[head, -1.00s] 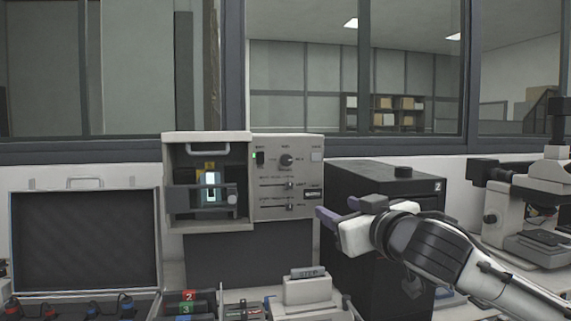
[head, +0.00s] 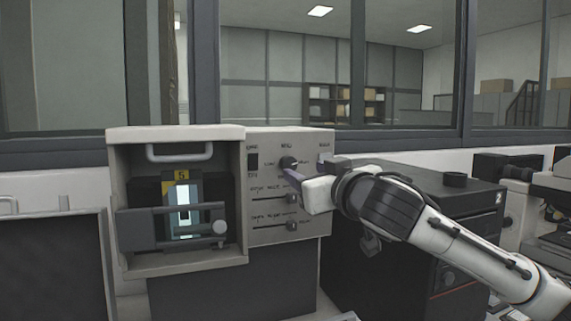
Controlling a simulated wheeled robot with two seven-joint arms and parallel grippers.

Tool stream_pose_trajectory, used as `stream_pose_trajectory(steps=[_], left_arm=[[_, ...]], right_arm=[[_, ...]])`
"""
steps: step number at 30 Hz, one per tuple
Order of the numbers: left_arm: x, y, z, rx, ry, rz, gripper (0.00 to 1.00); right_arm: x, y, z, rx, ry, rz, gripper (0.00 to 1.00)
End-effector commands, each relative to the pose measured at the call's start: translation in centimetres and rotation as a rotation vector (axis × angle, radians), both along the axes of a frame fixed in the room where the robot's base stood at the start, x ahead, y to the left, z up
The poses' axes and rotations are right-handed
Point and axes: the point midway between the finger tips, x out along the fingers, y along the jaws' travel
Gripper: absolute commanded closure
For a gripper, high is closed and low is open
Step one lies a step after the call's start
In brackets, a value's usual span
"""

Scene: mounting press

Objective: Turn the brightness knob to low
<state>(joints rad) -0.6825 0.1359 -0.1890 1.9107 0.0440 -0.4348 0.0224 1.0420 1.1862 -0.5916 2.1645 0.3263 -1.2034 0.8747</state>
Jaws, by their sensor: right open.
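The round dark knob (head: 288,162) sits near the top middle of the light grey control panel (head: 318,222). Its lettering is too small to read, and I cannot tell its setting. My right gripper (head: 310,171) is open in front of the panel, just right of and below the knob. One purplish finger (head: 293,179) is just below the knob, and the other is farther right, near the panel's right edge. I cannot tell whether a finger touches the panel or knob. My left gripper is not in view.
Two sliders (head: 292,226) lie below the knob, and a dark switch (head: 252,161) is to its left. An open-fronted chamber (head: 176,135) with a lit sample adjoins the panel's left side. A black box (head: 440,180) stands at right, behind my right arm.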

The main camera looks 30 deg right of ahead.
Motion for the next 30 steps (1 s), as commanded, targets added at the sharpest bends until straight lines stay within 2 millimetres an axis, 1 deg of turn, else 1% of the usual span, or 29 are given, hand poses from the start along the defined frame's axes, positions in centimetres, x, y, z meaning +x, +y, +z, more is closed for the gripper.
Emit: stream_pose_trajectory(steps=[1,6,12,15,18,26,30], left_arm=[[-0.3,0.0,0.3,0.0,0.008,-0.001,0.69],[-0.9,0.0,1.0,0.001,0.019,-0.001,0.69],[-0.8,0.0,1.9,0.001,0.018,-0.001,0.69],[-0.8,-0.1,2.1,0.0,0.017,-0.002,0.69],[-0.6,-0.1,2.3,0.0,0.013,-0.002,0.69],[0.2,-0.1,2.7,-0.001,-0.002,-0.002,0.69],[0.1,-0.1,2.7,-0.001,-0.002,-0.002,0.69]], right_arm=[[0.9,-0.2,0.2,0.001,0.002,-0.001,0.52],[4.1,-1.0,0.3,0.001,0.002,0.0,0.52],[7.1,-1.6,0.2,0.001,0.001,0.001,0.52],[8.0,-1.9,0.1,-0.001,0.001,0.0,0.52],[8.4,-1.9,0.1,-0.001,0.0,0.001,0.52],[8.5,-1.9,0.0,-0.001,0.0,0.001,0.52],[8.4,-2.0,0.0,-0.001,0.0,0.001,0.76]])
